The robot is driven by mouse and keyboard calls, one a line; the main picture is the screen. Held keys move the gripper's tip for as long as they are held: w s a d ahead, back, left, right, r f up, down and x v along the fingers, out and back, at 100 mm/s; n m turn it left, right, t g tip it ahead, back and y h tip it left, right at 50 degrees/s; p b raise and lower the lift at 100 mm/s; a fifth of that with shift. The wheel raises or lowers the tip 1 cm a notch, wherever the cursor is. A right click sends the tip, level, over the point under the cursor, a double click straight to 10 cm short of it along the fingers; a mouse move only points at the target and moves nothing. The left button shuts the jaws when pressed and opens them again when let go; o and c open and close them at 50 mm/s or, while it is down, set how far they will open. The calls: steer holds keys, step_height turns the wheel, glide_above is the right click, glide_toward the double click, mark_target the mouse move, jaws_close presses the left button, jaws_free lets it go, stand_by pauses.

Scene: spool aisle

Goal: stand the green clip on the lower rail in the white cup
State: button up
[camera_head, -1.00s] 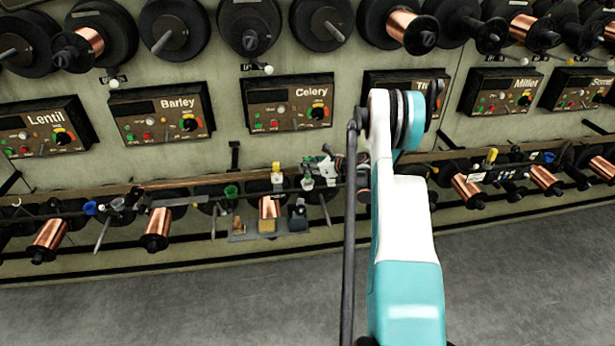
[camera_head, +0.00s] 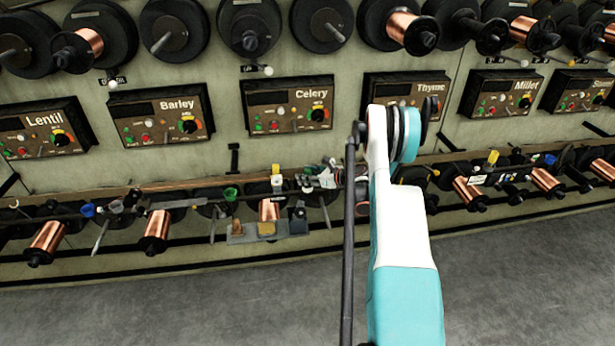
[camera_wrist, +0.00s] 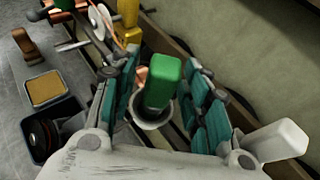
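In the wrist view the green clip (camera_wrist: 166,82) is upright between the fingers of my gripper (camera_wrist: 163,100), with its lower end in the mouth of the round, pale cup (camera_wrist: 153,122). Gaps show between the clip and both fingers, so my gripper is open around it. The clip's lower end is hidden by the cup rim. In the head view my gripper (camera_head: 325,178) is at the lower rail, right of the small shelf. Clip and cup cannot be made out there.
A yellow clip (camera_wrist: 128,14) and a square tan-filled tray (camera_wrist: 46,90) lie left of my gripper. A white block (camera_wrist: 277,141) is close by the right finger. Copper spools (camera_head: 157,225) line the rail. The grey floor (camera_head: 180,305) in front is clear.

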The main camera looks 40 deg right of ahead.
steer(key=shift+r, duration=0.1)
steer(key=shift+s+d+r, duration=0.1)
steer(key=shift+s+r, duration=0.05)
steer(key=shift+s, duration=0.1)
steer(key=p+v, duration=0.3)
steer(key=v, duration=0.8)
steer(key=shift+s+p, duration=0.25)
steer(key=shift+p, duration=0.05)
